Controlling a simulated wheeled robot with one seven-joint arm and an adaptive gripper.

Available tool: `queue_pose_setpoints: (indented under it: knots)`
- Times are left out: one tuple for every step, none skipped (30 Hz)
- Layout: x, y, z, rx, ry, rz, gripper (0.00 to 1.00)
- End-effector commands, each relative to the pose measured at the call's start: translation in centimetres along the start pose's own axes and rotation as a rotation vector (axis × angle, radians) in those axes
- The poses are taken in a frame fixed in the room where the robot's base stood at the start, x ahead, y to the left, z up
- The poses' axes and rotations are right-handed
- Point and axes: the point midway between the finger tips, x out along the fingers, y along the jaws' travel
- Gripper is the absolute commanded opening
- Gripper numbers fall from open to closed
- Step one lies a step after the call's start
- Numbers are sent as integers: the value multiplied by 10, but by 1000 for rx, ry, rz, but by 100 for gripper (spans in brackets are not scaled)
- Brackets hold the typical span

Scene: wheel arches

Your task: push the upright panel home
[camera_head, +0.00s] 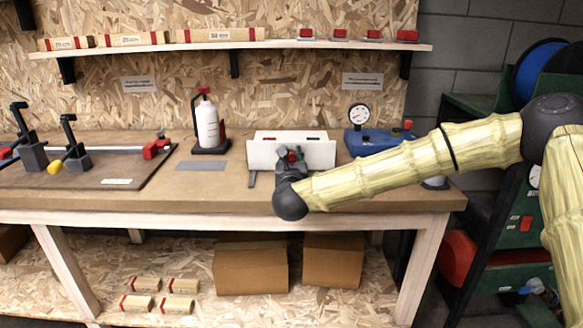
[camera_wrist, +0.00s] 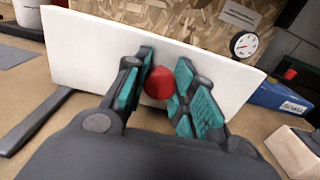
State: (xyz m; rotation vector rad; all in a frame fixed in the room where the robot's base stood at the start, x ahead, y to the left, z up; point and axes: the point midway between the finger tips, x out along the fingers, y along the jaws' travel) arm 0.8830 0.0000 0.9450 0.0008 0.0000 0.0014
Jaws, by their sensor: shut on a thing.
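The white upright panel (camera_head: 321,155) stands on the workbench. It fills the upper part of the wrist view (camera_wrist: 90,50). A round red knob (camera_wrist: 159,83) sits on its front face. My gripper (camera_head: 289,157) reaches the panel from the front, and its green-padded fingers (camera_wrist: 161,88) are shut on the knob, one on each side. Behind the panel, a pale body (camera_head: 290,134) with dark and red marks shows above its top edge. How far the panel stands from what is behind it is hidden.
A dark metal strip (camera_wrist: 36,122) lies on the bench left of the panel. A blue box with a gauge (camera_head: 368,142) is at right, behind my arm. A pale wooden block (camera_wrist: 294,152) is near right.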

Motion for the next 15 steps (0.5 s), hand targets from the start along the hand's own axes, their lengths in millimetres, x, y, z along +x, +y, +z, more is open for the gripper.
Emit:
queue_pose_setpoints:
  knots:
    - [4, -2, 0, 1, -1, -4, 0]
    - [4, -2, 1, 1, -1, -4, 0]
    - [4, -2, 1, 0, -2, -4, 0]
    - [4, -2, 2, 0, -2, -4, 0]
    - [4, -2, 2, 0, -2, -4, 0]
    - [4, -2, 2, 0, -2, -4, 0]
    - [4, -2, 2, 0, -3, -5, 0]
    - [4, -2, 2, 0, -3, -5, 0]
    - [5, -2, 2, 1, -3, -5, 27]
    - [5, -2, 3, 1, -4, -5, 33]
    - [5, -3, 3, 1, -4, -5, 38]
    - [5, -3, 3, 1, -4, -5, 46]
    - [5, -3, 3, 1, -4, -6, 49]
    - [5, -3, 3, 1, -4, -5, 49]
    - [5, -3, 3, 1, -4, -5, 49]
